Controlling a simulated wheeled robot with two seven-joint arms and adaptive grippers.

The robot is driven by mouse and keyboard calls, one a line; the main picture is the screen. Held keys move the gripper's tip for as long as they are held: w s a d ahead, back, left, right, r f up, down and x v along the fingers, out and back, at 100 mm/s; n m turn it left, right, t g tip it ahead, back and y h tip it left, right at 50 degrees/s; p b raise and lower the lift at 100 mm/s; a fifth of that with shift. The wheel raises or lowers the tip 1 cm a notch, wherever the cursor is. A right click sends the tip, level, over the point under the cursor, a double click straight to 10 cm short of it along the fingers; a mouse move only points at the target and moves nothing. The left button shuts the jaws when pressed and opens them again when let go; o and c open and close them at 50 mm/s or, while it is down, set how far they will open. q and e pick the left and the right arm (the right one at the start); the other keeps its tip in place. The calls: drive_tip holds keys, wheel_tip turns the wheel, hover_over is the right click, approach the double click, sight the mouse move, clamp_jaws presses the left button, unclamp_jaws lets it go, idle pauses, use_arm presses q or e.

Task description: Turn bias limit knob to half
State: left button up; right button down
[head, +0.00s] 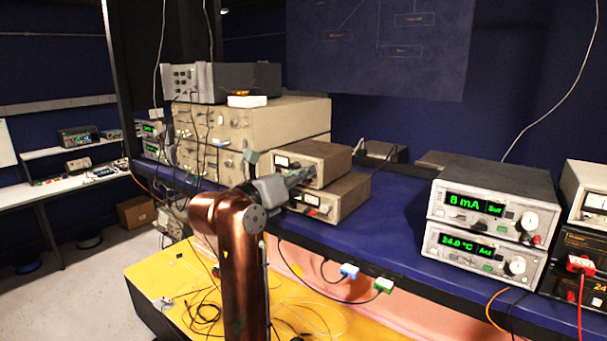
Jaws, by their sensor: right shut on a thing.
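My right gripper (296,178) reaches in from the bottom centre, at the front of two stacked small beige meter units. Its fingers are shut on a knob at the front of the upper meter unit (325,157). The knob itself is hidden behind the fingers, so its pointer and label cannot be read. The lower meter unit (346,193) shows a dial and a red terminal. My left gripper is not in view.
A large beige instrument stack (285,118) stands left of the meter units. Two display units, the upper one (480,207) reading 8 mA and the lower one (470,247) reading 24.0 °C, stand to the right. The blue bench (400,215) is clear between. Cables hang below its edge.

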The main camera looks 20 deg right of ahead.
drive_tip(key=c, duration=2.2)
unclamp_jaws()
drive_tip(key=shift+a, duration=0.2)
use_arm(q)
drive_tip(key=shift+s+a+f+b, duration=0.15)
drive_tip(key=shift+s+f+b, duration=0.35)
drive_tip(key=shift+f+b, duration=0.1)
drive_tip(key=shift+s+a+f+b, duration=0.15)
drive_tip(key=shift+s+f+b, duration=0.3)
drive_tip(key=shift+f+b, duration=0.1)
use_arm(e)
drive_tip(key=v, duration=0.9)
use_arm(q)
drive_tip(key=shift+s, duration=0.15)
use_arm(e)
drive_tip(key=v, duration=1.2)
drive_tip(key=shift+w+f, duration=0.1)
drive_tip(key=shift+f, duration=0.05)
